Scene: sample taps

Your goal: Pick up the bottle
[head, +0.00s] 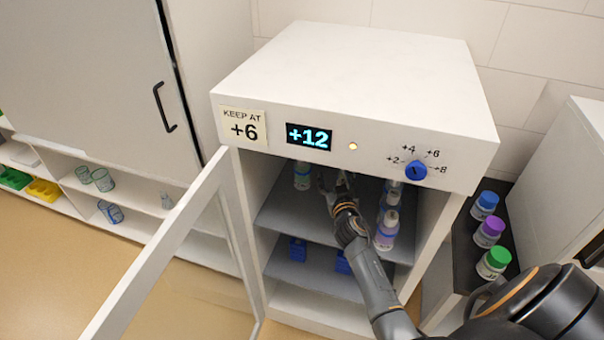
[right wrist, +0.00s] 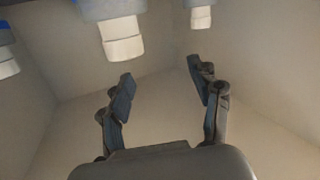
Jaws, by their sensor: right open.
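Several bottles stand inside the open cabinet on its upper shelf (head: 279,212). One pale bottle with a green band (head: 302,176) is at the left. A group of bottles, including a purple-banded one (head: 386,232), is at the right. My right gripper (head: 336,181) reaches in between them, partly in the shade under the cabinet top. In the right wrist view its two fingers (right wrist: 160,88) are apart with nothing between them. A bottle (right wrist: 122,38) shows above the left finger and another (right wrist: 200,16) above the right finger. My left gripper is out of view.
The glass door (head: 158,250) stands open at the left. The cabinet display (head: 309,137) reads +12, beside a "KEEP AT +6" label (head: 243,125) and a blue knob (head: 415,171). Blue bins (head: 298,249) sit on the lower shelf. Blue, purple and green-capped bottles (head: 489,231) stand outside at right.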

